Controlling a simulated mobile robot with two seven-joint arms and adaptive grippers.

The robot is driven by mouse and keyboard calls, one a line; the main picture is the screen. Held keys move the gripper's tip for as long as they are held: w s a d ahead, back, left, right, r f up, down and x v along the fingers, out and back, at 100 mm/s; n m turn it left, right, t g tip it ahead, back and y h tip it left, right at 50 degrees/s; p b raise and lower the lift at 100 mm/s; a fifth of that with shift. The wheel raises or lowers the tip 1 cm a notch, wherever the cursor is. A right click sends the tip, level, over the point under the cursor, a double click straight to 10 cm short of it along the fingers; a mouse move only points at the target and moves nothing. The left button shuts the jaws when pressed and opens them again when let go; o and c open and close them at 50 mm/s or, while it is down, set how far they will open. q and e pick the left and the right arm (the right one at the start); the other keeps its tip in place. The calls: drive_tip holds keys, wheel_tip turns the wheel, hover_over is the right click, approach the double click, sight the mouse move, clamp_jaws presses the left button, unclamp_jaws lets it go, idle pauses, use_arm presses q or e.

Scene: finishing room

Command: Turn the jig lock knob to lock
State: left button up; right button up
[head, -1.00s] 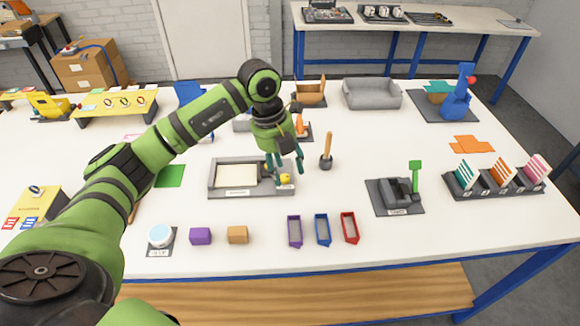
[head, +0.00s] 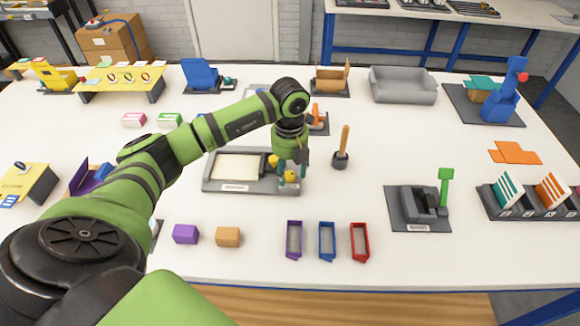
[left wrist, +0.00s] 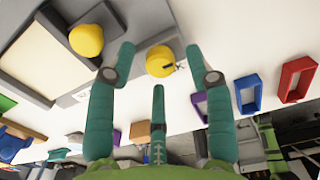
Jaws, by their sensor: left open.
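The jig (head: 212,184) is a grey base with a cream panel, left of centre on the white table. A round yellow knob (head: 290,176) with a small dark mark sits at its right end; it also shows in the left wrist view (left wrist: 160,61). A second yellow ball-shaped part (head: 273,160) is behind it and also shows in the left wrist view (left wrist: 87,40). My left gripper (head: 292,180) is open over the right end, its teal fingers pointing down. In the left wrist view its fingertips (left wrist: 160,52) appear either side of the marked knob; contact cannot be told. My right gripper is out of view.
A dark pot with a wooden-handled tool (head: 341,158) stands close right of the jig. An orange object (head: 316,115) stands behind. Purple, blue and red trays (head: 327,256) lie in front. A black fixture with a green lever (head: 418,212) is at right.

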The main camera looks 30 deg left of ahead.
use_arm(q)
drive_tip(key=shift+f, duration=0.35)
clamp_jaws()
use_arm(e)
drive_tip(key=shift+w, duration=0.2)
